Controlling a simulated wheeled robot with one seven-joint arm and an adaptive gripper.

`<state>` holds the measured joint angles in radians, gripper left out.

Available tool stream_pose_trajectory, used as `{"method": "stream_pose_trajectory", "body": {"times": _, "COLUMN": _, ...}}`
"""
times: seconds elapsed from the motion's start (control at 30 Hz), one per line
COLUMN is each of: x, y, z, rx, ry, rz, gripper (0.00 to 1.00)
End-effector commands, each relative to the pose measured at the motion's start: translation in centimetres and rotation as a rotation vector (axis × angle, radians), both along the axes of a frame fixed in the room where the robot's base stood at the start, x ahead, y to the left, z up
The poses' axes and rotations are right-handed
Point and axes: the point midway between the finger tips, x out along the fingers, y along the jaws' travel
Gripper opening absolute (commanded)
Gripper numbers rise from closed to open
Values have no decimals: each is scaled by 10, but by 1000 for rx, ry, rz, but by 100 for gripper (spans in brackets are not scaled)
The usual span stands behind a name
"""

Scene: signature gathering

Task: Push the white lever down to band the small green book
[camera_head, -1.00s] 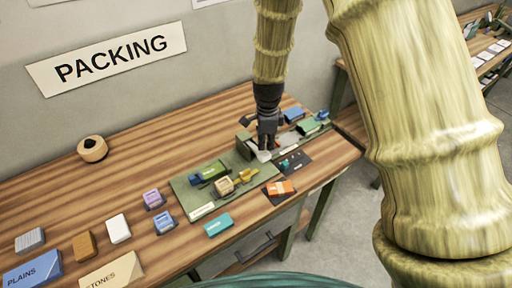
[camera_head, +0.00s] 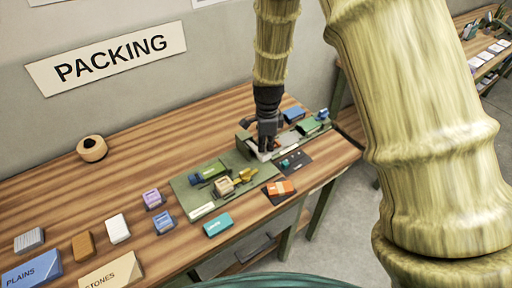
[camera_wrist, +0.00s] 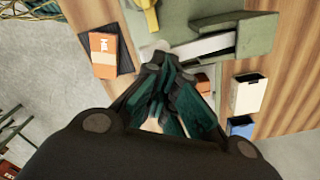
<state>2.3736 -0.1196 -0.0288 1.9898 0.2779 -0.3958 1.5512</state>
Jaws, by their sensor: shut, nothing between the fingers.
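My gripper (camera_head: 266,150) points down at the green banding device (camera_head: 243,146) on the bench. Its fingers are together with nothing between them; they also fill the middle of the wrist view (camera_wrist: 172,90). The white lever (camera_head: 262,156) is right at the fingertips, mostly covered by them. In the wrist view a pale rounded end (camera_wrist: 152,48) shows just beyond the fingers; whether they touch it is unclear. A green book (camera_head: 308,125) lies right of the device. I cannot tell whether a small green book sits inside the device, as the gripper hides it.
A green mat (camera_head: 180,187) left of the gripper carries a dark green item, a tan block and a yellow part. An orange book (camera_head: 281,188) lies near the front edge. A teal book (camera_head: 217,224) and several small blocks lie further left. The back left of the bench is mostly clear.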

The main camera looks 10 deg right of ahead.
Motion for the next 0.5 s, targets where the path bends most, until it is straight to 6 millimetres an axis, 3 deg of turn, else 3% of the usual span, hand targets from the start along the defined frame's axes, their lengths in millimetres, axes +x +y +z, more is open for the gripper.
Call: {"method": "stream_pose_trajectory", "body": {"times": 0.5, "x": 0, "y": 0, "z": -8, "rx": 0, "ry": 0, "rz": 0, "gripper": 0}}
